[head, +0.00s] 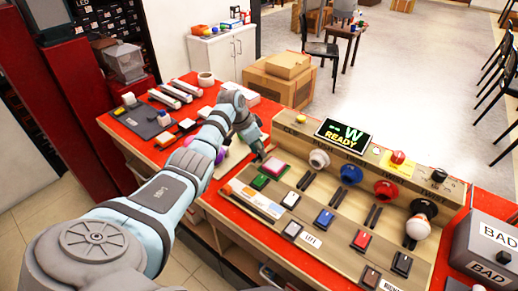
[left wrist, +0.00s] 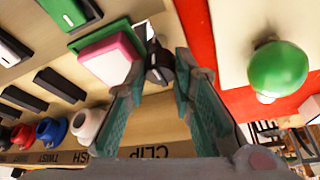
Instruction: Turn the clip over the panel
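The wooden panel (head: 330,215) stands on the red table, with knobs along its raised back and switches on its face. My left arm reaches to its far left end. My left gripper (head: 258,152) points down there and hides the clip in the head view. In the left wrist view, my left gripper (left wrist: 161,62) has its fingers apart on either side of a small dark part, apparently the clip (left wrist: 158,68), near the panel's edge. A gap seems to show beside it; firm contact is not visible. A printed CLIP label (left wrist: 151,152) is below. My right gripper is not in view.
A pink-and-white block with a green one (head: 274,167) lies beside the gripper. A lit READY display (head: 343,134) stands behind the panel. A green ball (left wrist: 277,68) is at right in the wrist view. A grey BAD bin (head: 487,250) stands at right.

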